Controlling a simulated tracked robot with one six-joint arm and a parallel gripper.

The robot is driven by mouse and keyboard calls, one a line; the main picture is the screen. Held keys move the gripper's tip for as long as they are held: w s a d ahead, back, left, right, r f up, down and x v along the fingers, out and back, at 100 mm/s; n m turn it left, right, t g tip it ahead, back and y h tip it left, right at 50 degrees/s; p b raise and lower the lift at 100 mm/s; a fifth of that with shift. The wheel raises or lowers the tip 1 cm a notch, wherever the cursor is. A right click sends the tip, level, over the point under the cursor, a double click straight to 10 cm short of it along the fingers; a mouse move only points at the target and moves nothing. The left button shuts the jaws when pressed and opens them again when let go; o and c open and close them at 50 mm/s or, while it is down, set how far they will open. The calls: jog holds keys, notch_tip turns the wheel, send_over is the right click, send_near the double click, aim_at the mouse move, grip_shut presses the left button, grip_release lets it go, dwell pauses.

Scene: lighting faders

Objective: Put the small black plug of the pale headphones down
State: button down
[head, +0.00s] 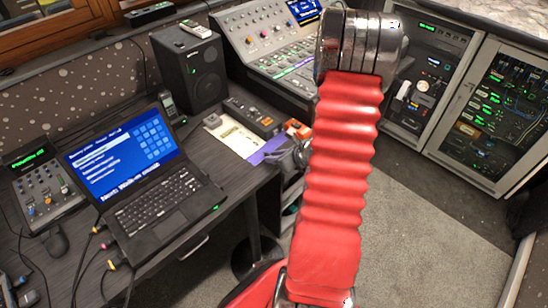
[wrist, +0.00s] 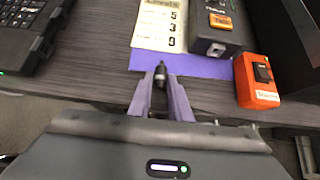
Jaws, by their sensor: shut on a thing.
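In the wrist view my gripper (wrist: 160,84) has its two purple fingers shut on the small black plug (wrist: 160,72), which shows as a dark tip between the fingertips. The plug is over the dark desk's front edge, just before a purple sheet. Whether it touches the desk I cannot tell. I cannot make out the pale headphones or the plug's cable in either view. In the head view my red arm covers much of the middle, and the plug cannot be made out.
The dark desk (head: 225,172) bears a laptop (head: 150,205), a purple sheet (wrist: 195,65) with a number card (wrist: 160,24), a grey box with an orange label (wrist: 215,30), and an orange switch box (wrist: 257,82). A black speaker (head: 190,72) stands behind. Bare desk lies left of the card.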

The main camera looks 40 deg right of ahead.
jog(key=shift+f, duration=0.3)
jog(key=c, duration=1.6)
grip_release()
jog(key=shift+c, duration=0.2)
jog(key=shift+r, duration=0.4)
jog(key=v, duration=1.2)
jog(key=shift+w+a, duration=0.1)
